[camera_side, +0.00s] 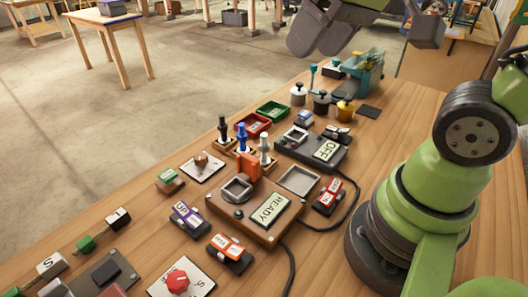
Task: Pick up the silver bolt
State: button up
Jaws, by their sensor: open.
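The silver bolt (264,148) stands upright in a small wooden holder on the bench, right of a blue bolt (241,136) and a black bolt (222,130). An orange block (248,167) stands just in front of it and to its left. My gripper (322,36) is at the top edge of the picture, partly cut off. It is open and apart from the bolt, raised above the far part of the bench. I see nothing held in it.
A wooden box marked READY (270,208) lies in front of the bolts, and a dark box marked OFF (326,150) lies to their right. Red (252,125) and green (272,111) trays sit behind. Black cables cross the bench at right.

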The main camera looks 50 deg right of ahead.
jog(key=w+d+f+n+g, duration=0.3)
jog(key=w+f+n, duration=0.1)
jog(key=w+f, duration=0.45)
jog(key=n+g+h, duration=0.1)
jog(key=n+g, duration=0.1)
send_over(264, 134)
jog(key=f, duration=0.6)
jog(key=shift+s+a+f, duration=0.2)
jog(key=shift+s+f, duration=0.1)
jog(key=shift+f, duration=0.05)
notch_tip(264, 134, down, 5)
jog(key=shift+r, duration=0.2)
jog(key=f, duration=0.5)
jog(key=shift+w+d+f, duration=0.1)
jog(key=shift+w+f, duration=0.1)
jog(key=shift+f, duration=0.2)
grip_shut()
